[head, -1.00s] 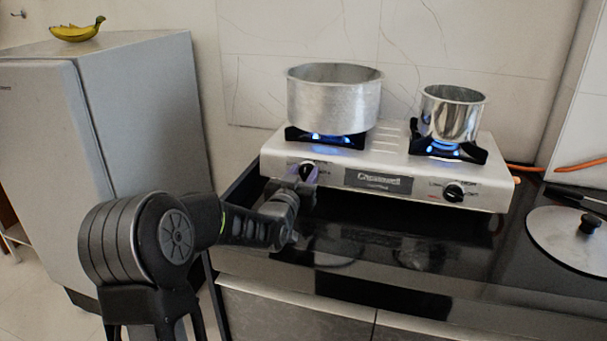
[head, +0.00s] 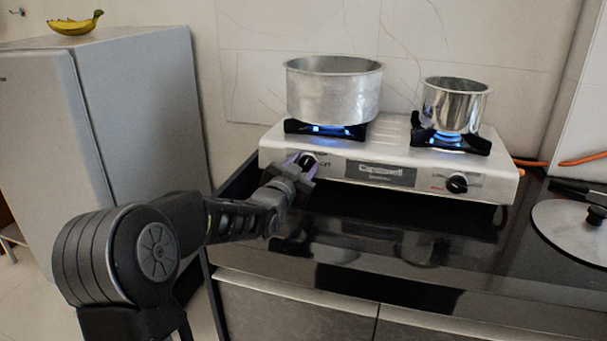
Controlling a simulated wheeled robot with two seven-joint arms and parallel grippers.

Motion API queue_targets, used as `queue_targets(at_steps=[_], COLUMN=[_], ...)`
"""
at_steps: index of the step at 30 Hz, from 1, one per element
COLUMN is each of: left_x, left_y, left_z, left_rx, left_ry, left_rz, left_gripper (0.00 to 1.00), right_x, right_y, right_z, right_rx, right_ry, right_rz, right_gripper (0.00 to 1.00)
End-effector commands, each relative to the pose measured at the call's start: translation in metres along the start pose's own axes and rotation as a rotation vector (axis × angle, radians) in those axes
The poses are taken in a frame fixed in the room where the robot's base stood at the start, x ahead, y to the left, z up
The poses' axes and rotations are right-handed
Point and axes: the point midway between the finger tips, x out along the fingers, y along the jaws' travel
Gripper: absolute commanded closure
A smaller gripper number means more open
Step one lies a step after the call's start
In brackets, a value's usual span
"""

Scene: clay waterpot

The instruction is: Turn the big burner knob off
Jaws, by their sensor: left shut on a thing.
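The two-burner gas stove (head: 400,157) has a black knob at each end of its front panel. The big burner knob (head: 309,161) is the left one, below the large pot (head: 334,92). My left gripper (head: 302,165) is shut on this knob, its fingers tilted and hiding part of it. A blue flame (head: 328,129) burns under the large pot. The right knob (head: 457,184) is untouched, and a blue flame (head: 446,138) burns under the small pot (head: 454,105). My right gripper is not in view.
A black glossy counter (head: 350,225) lies in front of the stove and is clear there. A pot lid (head: 572,230) lies at the right. A grey fridge (head: 125,130) with a bananas-like yellow item (head: 75,25) on top stands at the left.

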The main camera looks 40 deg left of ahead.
Motion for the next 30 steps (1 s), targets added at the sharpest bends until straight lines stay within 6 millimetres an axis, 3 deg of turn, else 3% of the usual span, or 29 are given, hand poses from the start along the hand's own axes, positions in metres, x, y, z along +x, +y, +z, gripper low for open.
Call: queue_targets(at_steps=[3, 12, 30], left_x=[0.000, 0.000, 0.000], left_y=[0.002, 0.003, 0.004], left_z=[0.003, 0.002, 0.001], left_rx=[0.110, 0.389, 0.936], left_ry=[0.002, 0.001, 0.000], left_rz=[0.022, 0.082, 0.200], left_gripper=[1.00, 1.00, 1.00], right_x=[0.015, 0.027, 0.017], right_y=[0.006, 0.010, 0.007], right_z=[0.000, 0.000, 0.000], right_rx=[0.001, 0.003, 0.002], right_ry=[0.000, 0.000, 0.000], right_rz=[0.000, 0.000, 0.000], right_gripper=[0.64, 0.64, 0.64])
